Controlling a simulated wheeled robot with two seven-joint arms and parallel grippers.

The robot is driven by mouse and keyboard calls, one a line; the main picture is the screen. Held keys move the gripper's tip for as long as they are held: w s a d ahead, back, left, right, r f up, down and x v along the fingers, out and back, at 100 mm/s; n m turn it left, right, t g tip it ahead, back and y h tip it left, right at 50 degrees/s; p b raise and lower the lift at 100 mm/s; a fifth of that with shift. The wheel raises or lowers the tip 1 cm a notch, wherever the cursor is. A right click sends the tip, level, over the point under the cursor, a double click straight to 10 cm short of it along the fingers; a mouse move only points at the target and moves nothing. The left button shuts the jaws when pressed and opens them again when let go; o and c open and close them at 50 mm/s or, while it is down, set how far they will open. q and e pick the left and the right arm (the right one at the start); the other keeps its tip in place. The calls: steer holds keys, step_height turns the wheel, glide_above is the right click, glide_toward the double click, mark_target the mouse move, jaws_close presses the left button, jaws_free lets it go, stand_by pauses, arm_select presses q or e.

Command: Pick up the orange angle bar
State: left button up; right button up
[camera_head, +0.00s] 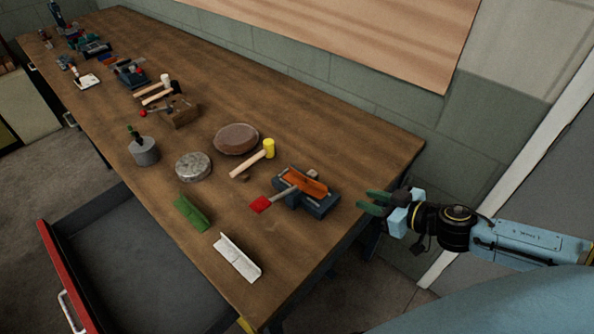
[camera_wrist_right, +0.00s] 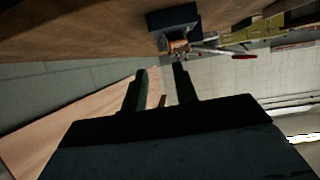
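The orange angle bar (camera_head: 304,182) lies on a dark blue-grey vise-like block near the right end of the wooden workbench. In the right wrist view, the end of the bar (camera_wrist_right: 178,46) shows small beside the block, just beyond the fingertips. My right gripper (camera_head: 368,203) is off the bench's right end, a short way right of the block and apart from the bar. Its two dark fingers (camera_wrist_right: 161,78) are spread with an empty gap between them. My left gripper is not in view.
The dark block (camera_head: 318,208) has a red-ended handle (camera_head: 262,204) pointing left. A white angle bar (camera_head: 237,258) and a green angle bar (camera_head: 192,213) lie near the front edge. An open drawer (camera_head: 130,262) juts out in front.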

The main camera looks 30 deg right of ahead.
steer(key=a+r, duration=0.1)
steer(key=r, duration=0.1)
glide_toward(324, 186)
steer(key=x, duration=0.3)
steer(key=shift+w+d+f, duration=0.1)
steer(key=shift+w+d, duration=0.2)
steer(key=shift+w, duration=0.15)
steer(key=shift+a+p+x, duration=0.15)
steer(key=shift+p+x, duration=0.05)
steer(key=shift+x, duration=1.45)
steer(key=shift+a+p+x, duration=0.15)
steer(key=shift+p+x, duration=0.05)
steer(key=shift+x, duration=1.4)
steer(key=shift+s+f, duration=0.1)
steer(key=shift+s, duration=0.05)
jaws_close()
